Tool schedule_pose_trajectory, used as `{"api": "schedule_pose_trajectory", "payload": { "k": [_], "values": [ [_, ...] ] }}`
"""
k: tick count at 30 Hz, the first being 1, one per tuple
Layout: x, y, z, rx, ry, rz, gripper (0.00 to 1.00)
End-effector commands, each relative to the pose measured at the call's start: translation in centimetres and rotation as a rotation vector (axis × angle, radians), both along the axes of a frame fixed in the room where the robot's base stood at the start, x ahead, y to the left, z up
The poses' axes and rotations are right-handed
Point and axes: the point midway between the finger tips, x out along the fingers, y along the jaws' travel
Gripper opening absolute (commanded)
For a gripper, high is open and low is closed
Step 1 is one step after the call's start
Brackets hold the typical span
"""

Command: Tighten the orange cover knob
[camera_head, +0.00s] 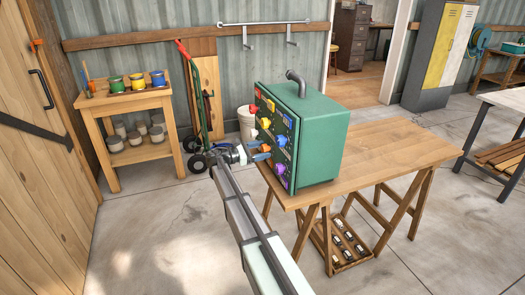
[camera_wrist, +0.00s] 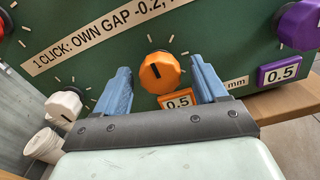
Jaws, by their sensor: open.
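The orange cover knob (camera_wrist: 158,74) is on the green panel (camera_wrist: 110,80) of a box, faceted, with a dark pointer line and white tick marks around it. An orange plate (camera_wrist: 176,101) reading "0.5" sits just below it. My gripper (camera_wrist: 160,65) is open, its blue fingers either side of the knob, with a visible gap on both sides. In the head view my gripper (camera_head: 259,152) is at the left, knob-covered face of the green box (camera_head: 320,140); the orange knob cannot be made out surely there.
A purple knob (camera_wrist: 299,26) with a "0.5" plate is on the right and a white knob (camera_wrist: 64,104) on the left. A white strip (camera_wrist: 105,38) reads "1 CLICK: OWN GAP -0.2". The box stands on a wooden table (camera_head: 385,150). A hand truck (camera_head: 203,110) stands behind.

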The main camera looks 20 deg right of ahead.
Motion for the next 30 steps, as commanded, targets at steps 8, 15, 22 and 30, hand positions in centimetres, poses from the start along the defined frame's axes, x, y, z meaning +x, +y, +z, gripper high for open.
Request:
{"api": "schedule_pose_trajectory", "payload": {
  "k": [8,15,22,30],
  "values": [
    [-0.02,-0.91,0.00,0.000,0.000,0.000,0.71],
    [-0.01,-0.88,0.00,0.000,0.000,0.000,0.66],
    [-0.01,-0.87,0.00,0.000,0.000,0.000,0.44],
    [-0.01,-0.86,0.00,0.000,0.000,0.000,0.18]
  ]
}}
